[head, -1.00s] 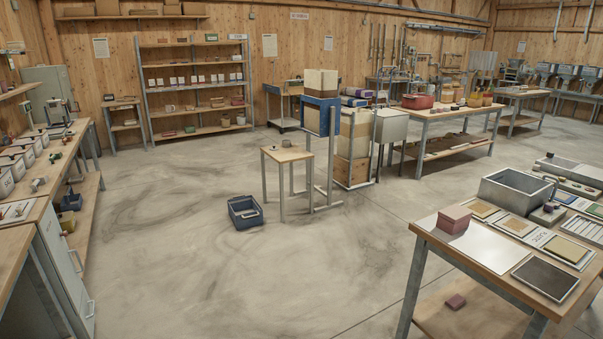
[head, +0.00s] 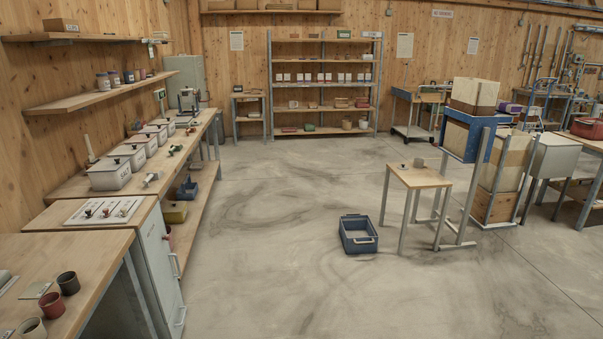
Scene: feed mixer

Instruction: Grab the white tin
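Several white lidded tins with dark knobs stand in a row along the wooden bench at the left in the head view. The nearest white tin (head: 111,174) is the largest in view, with dark lettering on its front that is too small to read. Another white tin (head: 131,156) stands just behind it. I cannot tell which of them is the one named. Neither of my grippers is in view.
A cabinet (head: 160,262) with a switch panel stands before the bench (head: 75,187). Cups, one of them red (head: 52,305), stand on the near left table. A blue crate (head: 358,235) lies on the floor beside a small table (head: 420,178). Open floor lies between.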

